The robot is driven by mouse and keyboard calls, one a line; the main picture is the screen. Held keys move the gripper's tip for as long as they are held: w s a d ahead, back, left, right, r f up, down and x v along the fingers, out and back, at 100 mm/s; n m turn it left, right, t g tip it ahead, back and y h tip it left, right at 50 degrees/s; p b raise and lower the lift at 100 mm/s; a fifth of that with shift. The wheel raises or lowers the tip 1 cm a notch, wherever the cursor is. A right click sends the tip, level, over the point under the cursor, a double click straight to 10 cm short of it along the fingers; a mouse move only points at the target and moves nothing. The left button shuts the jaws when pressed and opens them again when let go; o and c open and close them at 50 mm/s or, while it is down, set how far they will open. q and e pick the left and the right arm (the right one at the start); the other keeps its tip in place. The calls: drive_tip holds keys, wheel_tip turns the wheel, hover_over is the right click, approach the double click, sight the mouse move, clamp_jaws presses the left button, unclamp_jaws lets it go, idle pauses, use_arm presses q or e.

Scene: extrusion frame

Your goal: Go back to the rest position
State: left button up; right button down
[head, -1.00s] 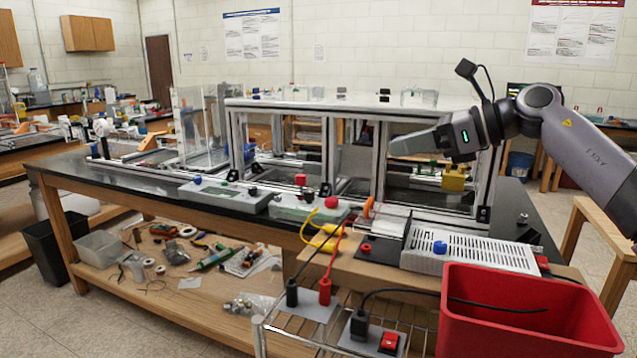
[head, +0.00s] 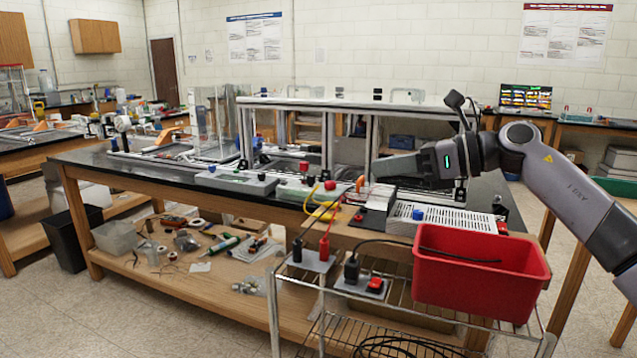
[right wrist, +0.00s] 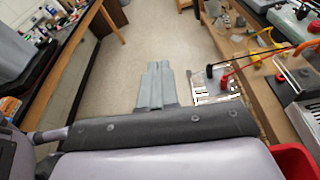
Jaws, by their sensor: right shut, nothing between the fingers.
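My right gripper (head: 376,168) reaches in from the right in the head view. Its fingers are shut with nothing between them, in the air in front of the aluminium extrusion frame (head: 330,103) and apart from it as far as I can tell. The right wrist view also shows the closed grey fingers (right wrist: 158,82), pointing away above the floor. My left gripper is in neither view.
The black-topped bench (head: 130,170) carries the frame and several devices. A wire cart (head: 330,295) stands in front, holding a red bin (head: 480,275) and plugged cables below my right arm. A black waste bin (head: 70,240) stands at the left. Floor is open at the lower left.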

drive_tip(key=s+a+f+m+t+y, duration=0.1)
drive_tip(key=a+f+m+y, duration=0.15)
drive_tip(key=f+m, duration=0.2)
drive_tip(key=s+a+f+m+t+y, duration=0.1)
drive_tip(key=a+f+m+y, duration=0.15)
drive_tip(key=f, duration=0.35)
drive_tip(key=s+d+f+m+t+h, duration=0.1)
drive_tip(key=s+f+m+t+h, duration=0.25)
drive_tip(key=f+m, duration=0.45)
drive_tip(key=s+d+f+m+t+h, duration=0.2)
drive_tip(key=f+m+t, duration=0.35)
drive_tip(key=m, duration=0.45)
drive_tip(key=s+d+f+m+g+h, duration=0.2)
drive_tip(key=s+d+f+m+h, duration=0.1)
drive_tip(key=s+f+m, duration=0.4)
drive_tip(key=s+d+f+m+g+h, duration=0.2)
drive_tip(key=s+d+f+m+h, duration=0.2)
drive_tip(key=s+f+m, duration=0.3)
drive_tip(key=s+d+f+m+g+h, duration=0.2)
drive_tip(key=s+f+m, duration=0.4)
drive_tip(key=s+f, duration=0.5)
drive_tip(key=shift+s+d+m+h, duration=0.15)
drive_tip(key=shift+d+m+h, duration=0.25)
drive_tip(key=shift+d+h, duration=0.6)
drive_tip(key=shift+a, duration=0.1)
